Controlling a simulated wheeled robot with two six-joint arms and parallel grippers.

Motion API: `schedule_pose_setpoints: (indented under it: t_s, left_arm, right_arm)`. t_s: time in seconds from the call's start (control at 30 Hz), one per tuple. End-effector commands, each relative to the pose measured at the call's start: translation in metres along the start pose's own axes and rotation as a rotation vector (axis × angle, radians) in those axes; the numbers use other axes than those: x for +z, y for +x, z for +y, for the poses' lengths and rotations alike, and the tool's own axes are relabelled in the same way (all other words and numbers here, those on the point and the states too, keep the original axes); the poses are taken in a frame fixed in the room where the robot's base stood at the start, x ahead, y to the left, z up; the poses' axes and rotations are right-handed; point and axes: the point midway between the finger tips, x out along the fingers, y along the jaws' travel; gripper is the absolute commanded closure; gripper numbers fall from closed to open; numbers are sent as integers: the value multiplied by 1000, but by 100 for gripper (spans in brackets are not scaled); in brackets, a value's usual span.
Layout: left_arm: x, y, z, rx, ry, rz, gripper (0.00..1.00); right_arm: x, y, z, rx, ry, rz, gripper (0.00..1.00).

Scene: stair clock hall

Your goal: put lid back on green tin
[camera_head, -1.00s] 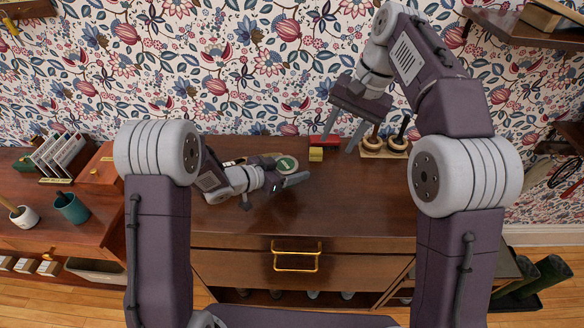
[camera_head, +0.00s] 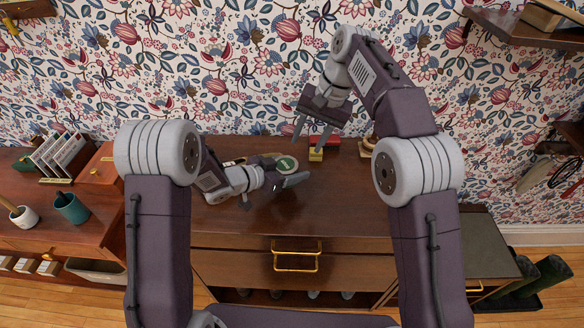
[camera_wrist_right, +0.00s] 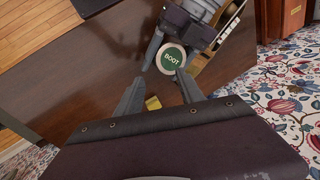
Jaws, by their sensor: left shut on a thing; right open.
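A round green piece lettered BOOT, with a pale rim, shows in the right wrist view (camera_wrist_right: 173,57) and in the head view (camera_head: 287,163). I take it for the green tin; I cannot tell whether this top is its lid or whether a separate lid is near. My left gripper (camera_head: 290,180) is low over the cabinet top, shut at this tin; its jaws partly hide the tin's side. My right gripper (camera_head: 310,142) is open and empty, pointing down, above and to the right of the tin.
A red and yellow object (camera_head: 317,152) stands at the back of the cabinet top (camera_head: 340,205), near my right fingertips. A wooden piece (camera_head: 368,142) is partly hidden by my right arm. The front of the top is clear. A teal cup (camera_head: 71,208) stands at left.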

Motion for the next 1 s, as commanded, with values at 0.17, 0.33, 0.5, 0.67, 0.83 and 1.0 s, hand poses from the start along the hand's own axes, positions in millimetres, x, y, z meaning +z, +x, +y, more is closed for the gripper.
schedule_pose_setpoints:
  t_s: [0.17,0.33,0.5,0.67,0.83,1.0]
  left_arm:
    - [0,0,0,0,0,1,100]
    - [0,0,0,0,0,1,100]
    - [0,0,0,0,0,1,100]
    - [0,0,0,0,0,1,100]
    - [0,0,0,0,0,1,100]
    - [0,0,0,0,0,1,100]
  right_arm:
    - [1,36,1,2,2,-3,55]
    - [1,66,1,2,1,-1,55]
    - [0,83,1,1,1,1,55]
    - [0,88,0,1,2,3,55]
    - [0,88,0,0,2,3,55]
    - [0,88,0,1,2,3,91]
